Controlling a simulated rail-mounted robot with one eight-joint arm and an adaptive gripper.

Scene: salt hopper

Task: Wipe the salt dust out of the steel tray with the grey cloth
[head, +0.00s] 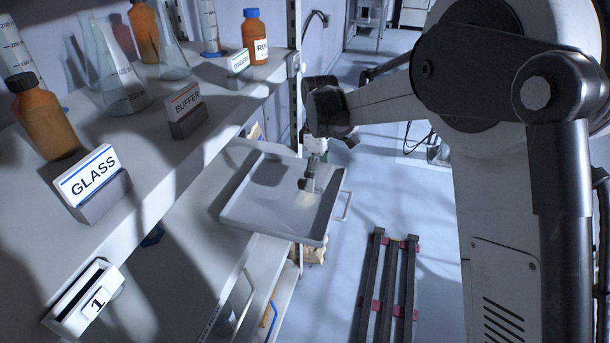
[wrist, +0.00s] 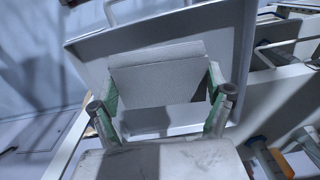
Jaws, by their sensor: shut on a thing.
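The steel tray (head: 262,215) is shallow and rectangular, with raised edges, and sits at the end of the lower shelf. My gripper (head: 309,184) points down into the tray's right half. In the wrist view my gripper (wrist: 162,88) is shut on the grey cloth (wrist: 158,76), a flat folded pad spanning between the green-lined fingers. The tray (wrist: 228,60) lies behind the cloth there. A pale patch (head: 306,199) shows on the tray floor at the fingertips; I cannot tell whether it is salt dust or cloth. Whether the cloth touches the tray floor is unclear.
The upper shelf on the left holds an orange bottle (head: 45,118), glass flasks (head: 120,85), a GLASS sign (head: 92,180) and a BUFFER sign (head: 186,108). A handle (head: 346,206) sticks out right of the tray. Dark rails (head: 390,290) lie on the floor.

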